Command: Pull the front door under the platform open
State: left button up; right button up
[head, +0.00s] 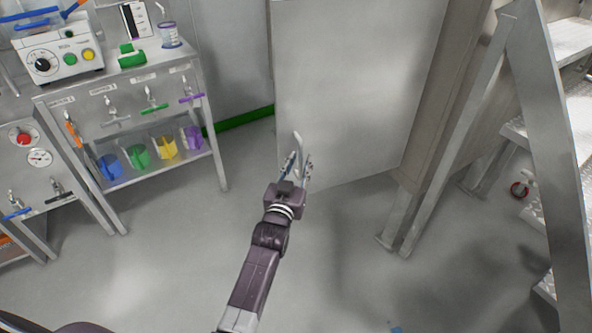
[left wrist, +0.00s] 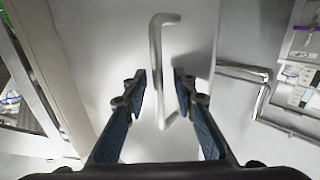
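The door (head: 355,85) is a plain pale metal panel beside the platform's frame. Whether it stands ajar I cannot tell. Its upright bar handle (head: 298,147) is near the panel's left edge. My left gripper (head: 299,168) is at the handle, its arm reaching up from the bottom. In the left wrist view the handle (left wrist: 157,70) runs between the two fingers (left wrist: 160,85), with a gap visible on both sides. The fingers are apart and not closed on it. The door face (left wrist: 110,40) lies behind. My right gripper is not in view.
Metal steps and a slanted leg (head: 548,130) of the platform stand at the right. A rack (head: 135,85) with coloured scoops and a control box (head: 58,57) stands at the left. The grey floor (head: 170,255) between them is clear.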

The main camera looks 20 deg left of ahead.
pick_arm(q)
jog(key=s, duration=1.2)
jog(key=shift+d, duration=0.25)
jog(key=shift+w, duration=0.1)
